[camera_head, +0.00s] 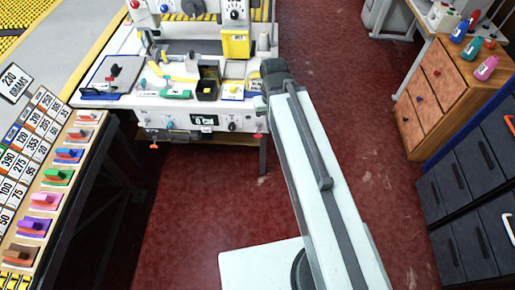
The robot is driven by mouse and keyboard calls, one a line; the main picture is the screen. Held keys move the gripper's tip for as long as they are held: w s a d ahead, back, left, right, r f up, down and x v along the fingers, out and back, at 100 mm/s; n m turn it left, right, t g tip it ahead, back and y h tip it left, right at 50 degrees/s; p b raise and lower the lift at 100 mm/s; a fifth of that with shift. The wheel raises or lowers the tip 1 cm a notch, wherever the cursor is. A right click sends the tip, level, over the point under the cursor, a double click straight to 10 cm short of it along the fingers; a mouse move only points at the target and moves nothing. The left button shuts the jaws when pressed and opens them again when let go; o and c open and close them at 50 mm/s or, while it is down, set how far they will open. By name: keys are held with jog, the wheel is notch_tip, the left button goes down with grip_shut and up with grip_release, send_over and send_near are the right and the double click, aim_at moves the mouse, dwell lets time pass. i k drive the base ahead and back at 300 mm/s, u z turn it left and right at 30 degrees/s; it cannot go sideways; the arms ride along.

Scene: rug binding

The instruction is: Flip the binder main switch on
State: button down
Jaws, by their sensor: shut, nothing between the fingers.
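The rug binder (135,110) is a white machine with its work table at the upper middle. Its front panel bears a small dark display (204,120) with light characters, a dark knob (232,126) and small coloured controls at the left. I cannot tell which control is the main switch or how it is set. My arm reaches up from the lower right to the binder's right front corner. My gripper (261,104) shows only in small part there, shut and empty, beside the panel's right end. My arm hides most of it, and I cannot tell whether it touches the binder.
A sloped rack (48,187) with number cards and coloured clips stands at the left. A wooden drawer cabinet (437,95) with bottles on top and dark drawers (470,205) stand at the right. Red floor (185,215) lies clear between rack and arm.

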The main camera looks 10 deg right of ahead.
aim_at(259, 135)
jog(key=z, duration=0.05)
jog(key=k, duration=0.85)
jog(key=u, duration=2.6)
jog(key=k, duration=0.9)
jog(key=z, duration=1.2)
jog(key=i, duration=1)
jog(key=u, duration=0.1)
